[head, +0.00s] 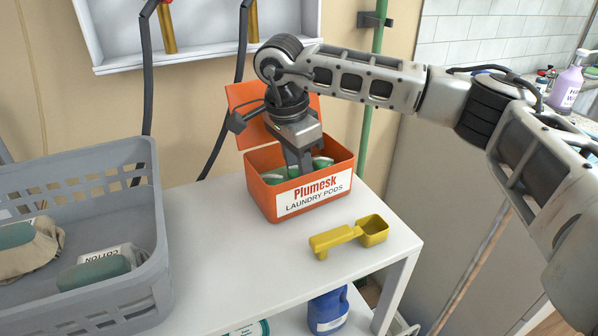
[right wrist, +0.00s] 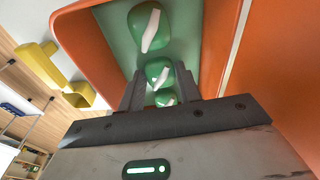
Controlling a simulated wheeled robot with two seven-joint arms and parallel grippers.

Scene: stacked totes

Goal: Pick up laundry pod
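Green laundry pods with white stripes (right wrist: 149,27) lie in an orange box (head: 265,196) labelled "Plumesk Laundry Pods". The box stands on the white table with its lid open at the back. My right gripper (head: 300,168) points down into the box. In the right wrist view its two fingers (right wrist: 160,80) are apart, with one pod (right wrist: 158,70) between the fingertips and another (right wrist: 165,98) showing in the gap. I see no clear grip on either pod. The lower finger parts are partly hidden by the box wall in the head view. My left gripper is not in view.
A yellow scoop (head: 345,236) lies on the white table (head: 235,282), right in front of the box. A grey laundry basket (head: 150,235) with rolled cloths and green items stands at the left. A blue container (head: 328,312) is below the table top.

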